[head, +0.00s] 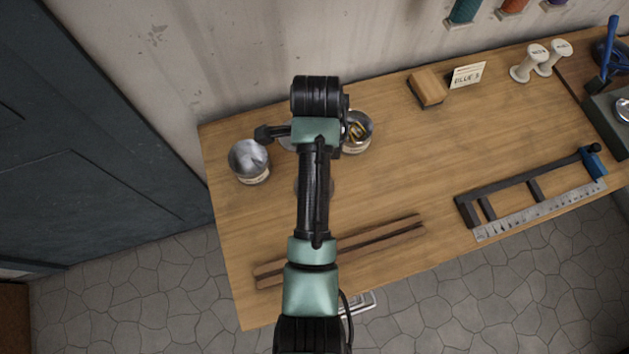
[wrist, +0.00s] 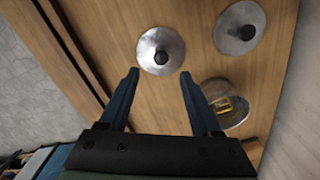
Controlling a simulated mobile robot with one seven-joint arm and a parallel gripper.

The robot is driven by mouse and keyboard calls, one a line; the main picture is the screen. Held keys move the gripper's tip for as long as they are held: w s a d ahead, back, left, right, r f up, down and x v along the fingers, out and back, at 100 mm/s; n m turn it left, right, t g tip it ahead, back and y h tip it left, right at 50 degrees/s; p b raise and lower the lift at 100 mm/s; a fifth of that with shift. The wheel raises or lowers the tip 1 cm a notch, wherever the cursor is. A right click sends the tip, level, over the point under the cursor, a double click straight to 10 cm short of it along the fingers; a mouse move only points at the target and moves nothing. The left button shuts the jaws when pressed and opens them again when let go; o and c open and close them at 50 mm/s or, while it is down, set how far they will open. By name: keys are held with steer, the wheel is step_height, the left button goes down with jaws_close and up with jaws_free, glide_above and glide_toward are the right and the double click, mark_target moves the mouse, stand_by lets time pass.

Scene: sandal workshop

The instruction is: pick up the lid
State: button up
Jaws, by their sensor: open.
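Two round metal lids with black knobs lie apart on the wooden bench. In the wrist view, one lid (wrist: 161,51) is just beyond my fingertips, roughly centred between them. The other lid (wrist: 240,27) is farther up and right. In the head view my arm covers most of the nearer lid, and only a grey sliver of the farther lid (head: 286,143) shows left of the arm. My gripper (wrist: 158,74) is open, with nothing between its fingers. In the head view its fingers are hidden beneath the arm.
A can with brass-coloured pieces (head: 357,132) stands right of my arm, and also shows in the wrist view (wrist: 241,118). An open metal can (head: 249,162) stands at left. Wooden strips (head: 385,232) lie near the front edge. The bench middle (head: 410,155) is clear.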

steer(key=shift+w+f, duration=0.1)
steer(key=shift+f, duration=0.45)
steer(key=shift+a+f+p, duration=0.15)
steer(key=shift+f+p, duration=0.55)
steer(key=shift+f, duration=1.9)
jaws_close()
